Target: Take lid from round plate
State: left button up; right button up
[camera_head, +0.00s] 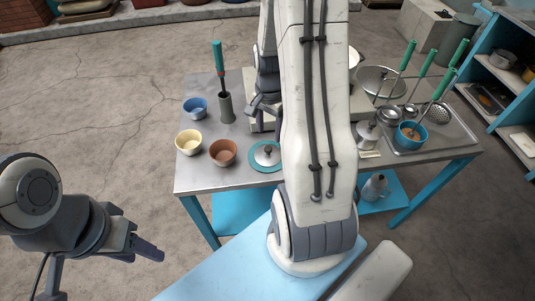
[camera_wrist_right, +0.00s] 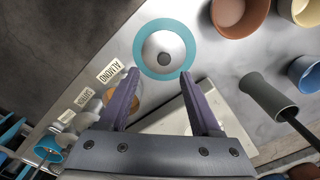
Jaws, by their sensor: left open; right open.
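The round plate has a teal rim (camera_head: 254,163) and lies near the front edge of the metal table, left of my right arm. The lid (camera_head: 267,153), pale with a dark knob, sits on it. In the right wrist view the lid (camera_wrist_right: 152,44) lies within the teal plate rim (camera_wrist_right: 163,22), just beyond my right gripper's fingertips. My right gripper (camera_wrist_right: 158,73) is open and empty. In the head view my right gripper (camera_head: 263,112) is behind the plate, its fingers partly hidden by my arm. My left gripper (camera_head: 106,276) is open and empty, off the table at lower left.
A brown bowl (camera_head: 223,152), a cream bowl (camera_head: 188,142) and a blue bowl (camera_head: 195,107) stand left of the plate. A grey holder (camera_head: 226,108) with a green-handled tool stands behind. A tray (camera_head: 445,135) with ladles and a blue pot (camera_head: 410,134) are at right.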

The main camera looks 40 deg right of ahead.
aim_at(268, 148)
notch_tip(268, 148, down, 4)
jog(key=shift+r, duration=0.1)
jog(key=shift+w+d+f+p, duration=0.1)
jog(key=shift+w+f+p, duration=0.05)
jog(key=shift+f, duration=0.65)
jog(key=shift+w+d+f+p, duration=0.1)
jog(key=shift+w+f+p, duration=0.1)
jog(key=shift+f, duration=0.65)
jog(key=shift+w+d+f+p, duration=0.1)
jog(key=shift+w+f+p, duration=0.05)
jog(key=shift+f, duration=0.65)
grip_shut()
